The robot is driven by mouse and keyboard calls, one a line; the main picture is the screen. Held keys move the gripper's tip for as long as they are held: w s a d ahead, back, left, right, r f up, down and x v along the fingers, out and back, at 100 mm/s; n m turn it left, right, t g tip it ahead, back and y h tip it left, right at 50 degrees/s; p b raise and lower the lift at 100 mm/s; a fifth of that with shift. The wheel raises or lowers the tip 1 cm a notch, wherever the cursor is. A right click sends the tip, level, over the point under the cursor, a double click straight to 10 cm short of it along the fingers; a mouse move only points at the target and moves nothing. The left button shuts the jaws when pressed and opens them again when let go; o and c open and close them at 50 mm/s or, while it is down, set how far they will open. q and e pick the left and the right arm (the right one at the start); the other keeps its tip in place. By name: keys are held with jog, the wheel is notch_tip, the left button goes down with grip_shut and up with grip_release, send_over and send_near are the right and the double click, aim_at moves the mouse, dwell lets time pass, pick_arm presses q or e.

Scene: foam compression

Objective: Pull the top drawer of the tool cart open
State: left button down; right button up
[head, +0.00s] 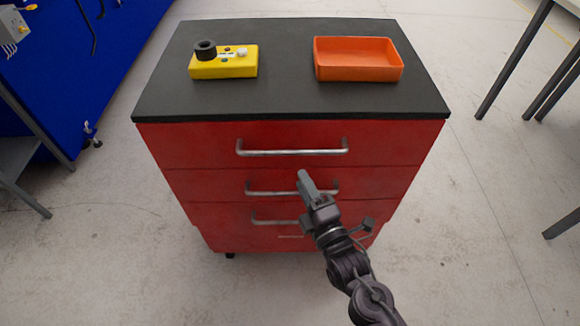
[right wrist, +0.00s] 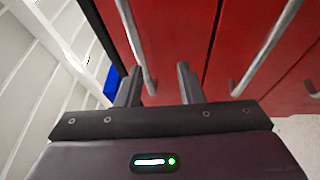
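The red tool cart (head: 180,160) stands ahead with a dark top and several drawers. Its top drawer (head: 200,140) looks shut, its front in line with those below. The top drawer's silver bar handle (head: 292,152) also shows in the right wrist view (right wrist: 138,45). My right gripper (head: 304,178) is in front of the cart, just below the top handle in the head view. In the right wrist view its fingers (right wrist: 159,78) are apart and empty, with the top handle's bar appearing between them, nearer the left finger; I cannot tell the depth gap. My left gripper is not in view.
A yellow box with a black knob (head: 223,66) and an orange tray (head: 358,62) sit on the cart top. The second handle (head: 265,193) is partly behind my gripper. Blue equipment (head: 75,70) stands left, table legs (head: 515,60) right. The floor around the cart is clear.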

aim_at(290, 152)
jog(key=shift+n, duration=0.3)
jog(key=w+a+r, duration=0.1)
jog(key=w, duration=0.1)
jog(key=w+a+r, duration=0.1)
jog(key=w, duration=0.1)
jog(key=w+a+r, duration=0.1)
jog(key=w, duration=0.2)
jog(key=shift+r, duration=0.35)
grip_shut()
